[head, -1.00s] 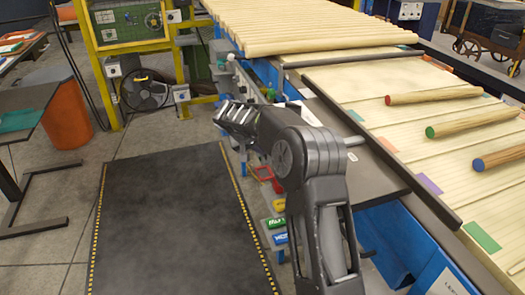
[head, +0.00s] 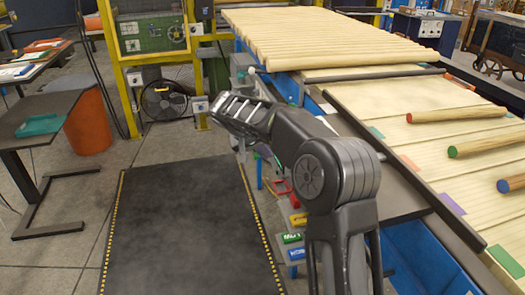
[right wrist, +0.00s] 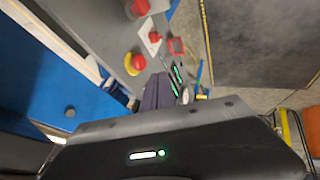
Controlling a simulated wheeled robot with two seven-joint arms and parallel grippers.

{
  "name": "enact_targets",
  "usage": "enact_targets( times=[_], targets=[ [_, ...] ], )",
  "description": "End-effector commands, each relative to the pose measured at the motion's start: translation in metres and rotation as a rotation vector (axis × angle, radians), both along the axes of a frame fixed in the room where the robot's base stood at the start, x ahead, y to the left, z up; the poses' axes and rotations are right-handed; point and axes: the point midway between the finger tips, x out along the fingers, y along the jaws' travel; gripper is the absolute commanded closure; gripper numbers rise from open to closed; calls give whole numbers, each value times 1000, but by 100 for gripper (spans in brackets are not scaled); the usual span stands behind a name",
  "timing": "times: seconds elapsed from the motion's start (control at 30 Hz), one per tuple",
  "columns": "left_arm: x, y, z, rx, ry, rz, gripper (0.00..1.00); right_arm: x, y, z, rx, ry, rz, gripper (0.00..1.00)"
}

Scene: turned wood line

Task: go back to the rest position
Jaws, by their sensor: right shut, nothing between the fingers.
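My right gripper (head: 238,110) shows in the head view at the end of my bent grey arm. It is shut and empty, held in the air beside the left side of the line, over the far right part of the dark floor mat (head: 185,225). In the right wrist view its shut fingers (right wrist: 158,92) point towards a grey panel (right wrist: 110,35) with red buttons. My left gripper is not in view.
Three rods, red-ended (head: 455,115), green-ended (head: 485,144) and blue-ended (head: 512,183), lie on the slatted line at right. A dark table (head: 45,108) and an orange bin (head: 88,125) stand at left. The mat is clear.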

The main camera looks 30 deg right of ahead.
Motion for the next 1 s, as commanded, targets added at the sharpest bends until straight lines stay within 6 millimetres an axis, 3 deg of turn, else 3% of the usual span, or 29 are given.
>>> enact_targets(
  times=[0.3,0.47,0.57,0.63,0.77,0.87,0.97,1.0],
  targets=[
    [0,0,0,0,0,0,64,1,0,0,-2,5,15,100],
    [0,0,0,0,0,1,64,26,17,-7,33,-41,144,100],
    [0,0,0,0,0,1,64,44,54,-35,113,-71,285,100],
    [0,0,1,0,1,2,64,51,89,-65,183,-84,385,100],
    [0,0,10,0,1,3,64,43,166,-131,348,-96,548,100],
    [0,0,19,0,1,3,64,17,226,-182,485,-109,624,100],
    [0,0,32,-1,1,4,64,-29,278,-228,615,-113,645,100],
    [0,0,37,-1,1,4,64,-52,295,-245,661,-111,637,100]
  ],
)
